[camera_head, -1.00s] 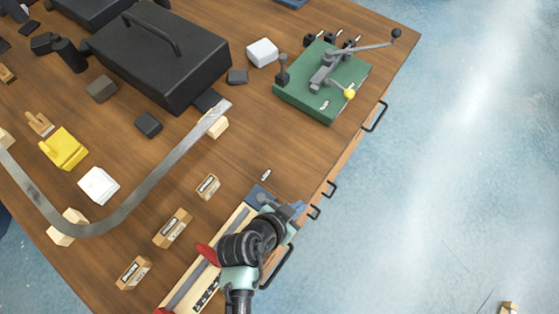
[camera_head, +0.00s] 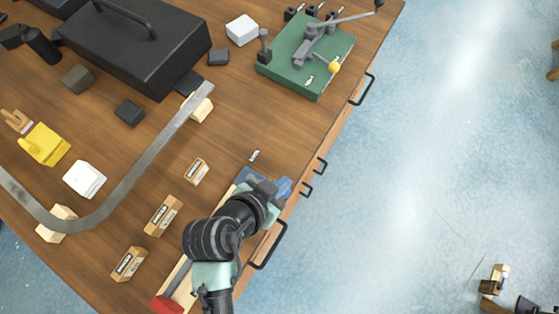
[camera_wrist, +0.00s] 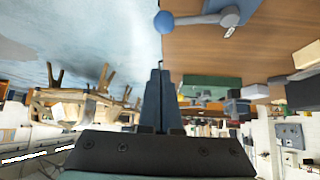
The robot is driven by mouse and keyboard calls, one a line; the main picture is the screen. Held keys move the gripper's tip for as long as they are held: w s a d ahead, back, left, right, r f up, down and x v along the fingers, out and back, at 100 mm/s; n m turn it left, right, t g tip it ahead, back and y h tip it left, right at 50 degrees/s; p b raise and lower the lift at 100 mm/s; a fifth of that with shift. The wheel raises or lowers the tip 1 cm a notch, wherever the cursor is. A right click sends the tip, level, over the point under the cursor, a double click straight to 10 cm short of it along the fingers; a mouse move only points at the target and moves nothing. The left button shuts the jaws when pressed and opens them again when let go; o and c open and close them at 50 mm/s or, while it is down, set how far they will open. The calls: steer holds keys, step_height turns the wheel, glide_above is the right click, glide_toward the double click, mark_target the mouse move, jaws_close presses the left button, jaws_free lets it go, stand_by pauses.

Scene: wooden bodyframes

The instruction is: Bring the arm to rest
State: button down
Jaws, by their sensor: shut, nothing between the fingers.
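My gripper (camera_wrist: 158,98) shows in the wrist view with its two dark fingers together and nothing between them. In the head view my arm reaches up from the bottom over the front edge of the wooden table (camera_head: 225,130). Its black and pale green links cover part of a long fixture with a red end block (camera_head: 167,304) and a blue part (camera_head: 250,176).
A green fixture (camera_head: 312,62) with a lever stands at the table's far right. A bent metal strip (camera_head: 135,180) rests on wooden blocks, left of my arm. A black case (camera_head: 150,50) stands at the back. Drawer handles (camera_head: 270,246) stick out from the front. The floor at right is mostly clear.

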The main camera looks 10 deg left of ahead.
steer(key=shift+s+a+r, duration=0.2)
steer(key=shift+s+r, duration=0.15)
steer(key=shift+r, duration=0.15)
